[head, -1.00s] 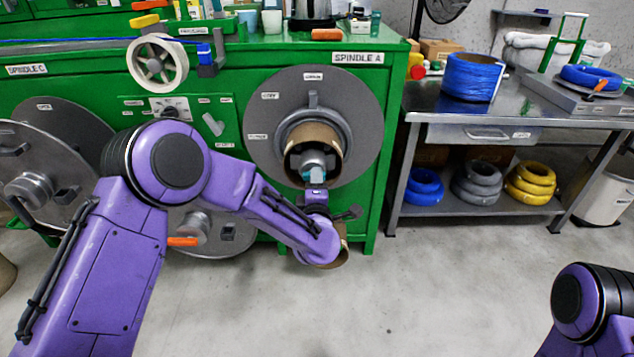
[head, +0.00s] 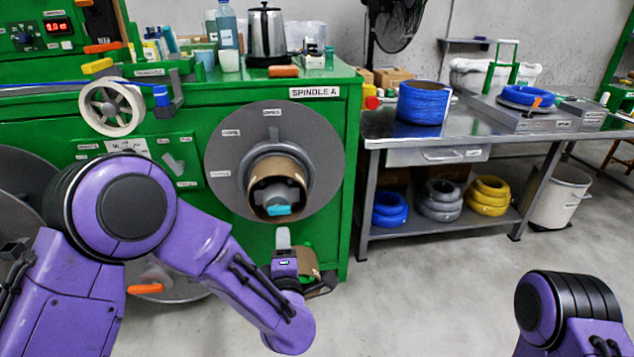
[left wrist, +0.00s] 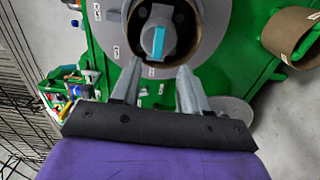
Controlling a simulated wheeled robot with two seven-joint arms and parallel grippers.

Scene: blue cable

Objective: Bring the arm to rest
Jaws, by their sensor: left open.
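My left arm comes in from the left in the head view, and its gripper (head: 283,240) is below the hub of Spindle A (head: 228,150). In the left wrist view the two fingers (left wrist: 158,88) are apart with nothing between them. Beyond them is the spindle hub with a teal piece (left wrist: 158,42), which also shows in the head view (head: 279,210). A brown cardboard core (head: 275,188) sits around the hub. My right arm (head: 568,315) shows only as a link at the lower right; its gripper is out of view.
The green machine (head: 345,110) stands close ahead. A second brown core (left wrist: 290,35) is at the right in the left wrist view. A metal bench (head: 400,133) with a blue cable coil (head: 424,102) stands to the right. The floor (head: 430,290) between is clear.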

